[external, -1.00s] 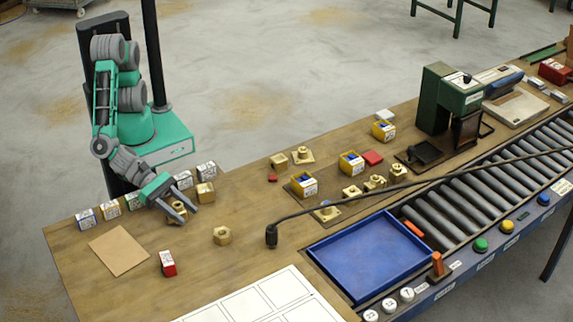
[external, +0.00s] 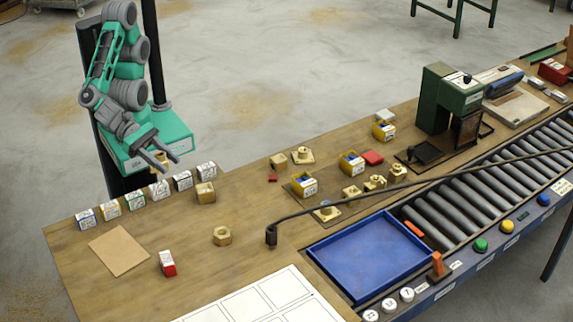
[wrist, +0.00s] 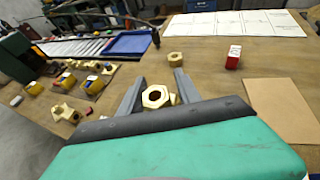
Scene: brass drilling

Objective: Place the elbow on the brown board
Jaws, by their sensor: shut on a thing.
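My gripper (external: 167,163) is raised over the back edge of the bench and shut on a brass fitting, which I take to be the elbow (external: 156,157). In the wrist view the fitting's hexagonal open end (wrist: 156,97) faces up between the fingers (wrist: 158,82); the rest of it is mostly hidden. The brown board (external: 119,250) lies flat and bare at the left end of the bench, in front of and left of my gripper. It also shows at the right of the wrist view (wrist: 281,110).
Several small labelled boxes (external: 135,199) stand in a row along the back edge, behind the board. A red and white box (external: 167,263) stands right of the board. A hexagonal brass fitting (external: 222,236) and a brass block (external: 205,192) are farther right. A blue tray (external: 368,256) lies beyond.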

